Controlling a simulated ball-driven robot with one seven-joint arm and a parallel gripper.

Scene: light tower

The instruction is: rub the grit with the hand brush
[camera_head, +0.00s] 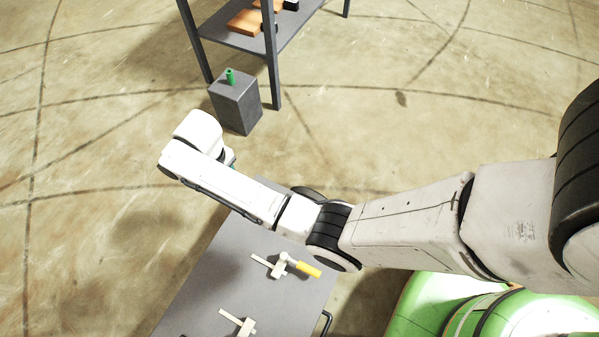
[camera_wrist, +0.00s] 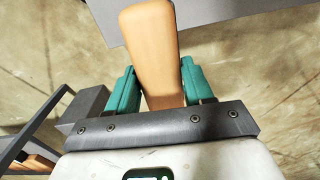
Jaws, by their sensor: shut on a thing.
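The hand brush (camera_wrist: 150,40) shows in the wrist view as a smooth tan wooden handle, wider at its far end. My gripper (camera_wrist: 158,84) is shut on it, with one teal finger on each side. Only the handle shows; no bristles are visible. In the head view my forearm and wrist hide nearly all of the gripper and the brush. I cannot make out any grit in either view.
A grey table (camera_head: 205,285) lies below my arm, bearing a yellow-handled tool (camera_head: 308,269) and a pale tool (camera_head: 240,323). A grey block (camera_head: 236,103) with a green cylinder (camera_head: 230,76) stands beside a dark shelf (camera_head: 228,37). Open floor lies left.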

